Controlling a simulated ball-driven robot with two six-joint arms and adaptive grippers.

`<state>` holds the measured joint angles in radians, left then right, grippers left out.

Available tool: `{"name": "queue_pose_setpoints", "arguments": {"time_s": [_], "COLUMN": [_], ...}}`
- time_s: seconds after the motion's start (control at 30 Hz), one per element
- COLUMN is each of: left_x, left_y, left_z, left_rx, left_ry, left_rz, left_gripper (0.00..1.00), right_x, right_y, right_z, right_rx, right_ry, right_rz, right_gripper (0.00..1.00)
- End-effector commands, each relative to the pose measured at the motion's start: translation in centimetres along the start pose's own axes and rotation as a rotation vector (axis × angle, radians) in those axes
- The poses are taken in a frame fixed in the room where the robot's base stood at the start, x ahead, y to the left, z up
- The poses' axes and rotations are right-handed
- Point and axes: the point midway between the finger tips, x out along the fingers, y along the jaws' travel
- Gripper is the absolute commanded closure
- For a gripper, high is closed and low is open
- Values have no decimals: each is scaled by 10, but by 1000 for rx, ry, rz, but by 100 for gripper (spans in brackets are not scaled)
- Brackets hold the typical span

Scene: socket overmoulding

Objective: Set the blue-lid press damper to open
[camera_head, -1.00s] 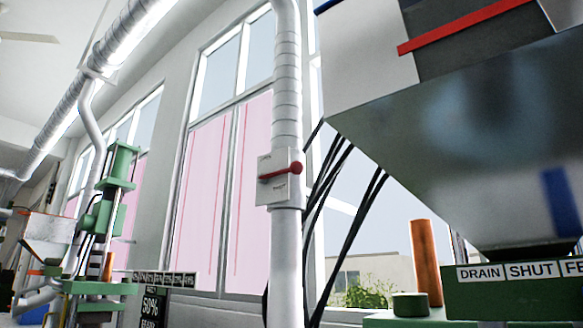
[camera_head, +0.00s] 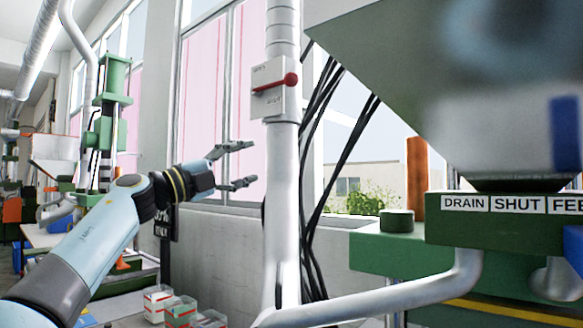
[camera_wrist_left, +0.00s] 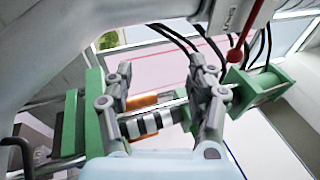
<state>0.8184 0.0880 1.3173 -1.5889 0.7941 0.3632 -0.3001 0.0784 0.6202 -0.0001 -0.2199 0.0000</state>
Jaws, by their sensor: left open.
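The damper is a pale box (camera_head: 273,103) on a vertical grey duct. Its red lever (camera_head: 272,84) lies across the box, nearly level, with the round knob at the right end. My right gripper is out of view.
A green press part labelled DRAIN, SHUT and a cut-off word (camera_head: 505,220) stands at right under a large hopper (camera_head: 455,110) with a blue patch. Black cables (camera_head: 318,150) hang right of the duct. Clear boxes (camera_head: 180,308) stand low at left. Another green press (camera_head: 108,130) is farther back.

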Motion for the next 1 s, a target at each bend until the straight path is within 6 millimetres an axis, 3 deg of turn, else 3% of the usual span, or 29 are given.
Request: {"name": "queue_pose_setpoints", "arguments": {"time_s": [0.03,0.1,0.2,0.27,0.47,0.8,1.0], "left_x": [16,27,35,37,58,123,142], "left_y": [-53,-99,-142,-154,-160,-154,-150], "left_z": [-6,-14,-21,-22,-25,-30,-31], "left_rx": [120,252,378,417,434,434,435], "left_ry": [44,78,95,97,98,98,96], "left_rz": [2,27,57,71,78,79,78], "left_gripper": [43,43,43,43,43,43,43], "right_x": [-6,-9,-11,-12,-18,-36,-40], "right_y": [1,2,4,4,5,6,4], "right_z": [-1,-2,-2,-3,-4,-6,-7], "right_rx": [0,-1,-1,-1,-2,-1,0], "right_ry": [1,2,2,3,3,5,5], "right_rz": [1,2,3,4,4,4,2], "right_gripper": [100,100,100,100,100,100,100]}}
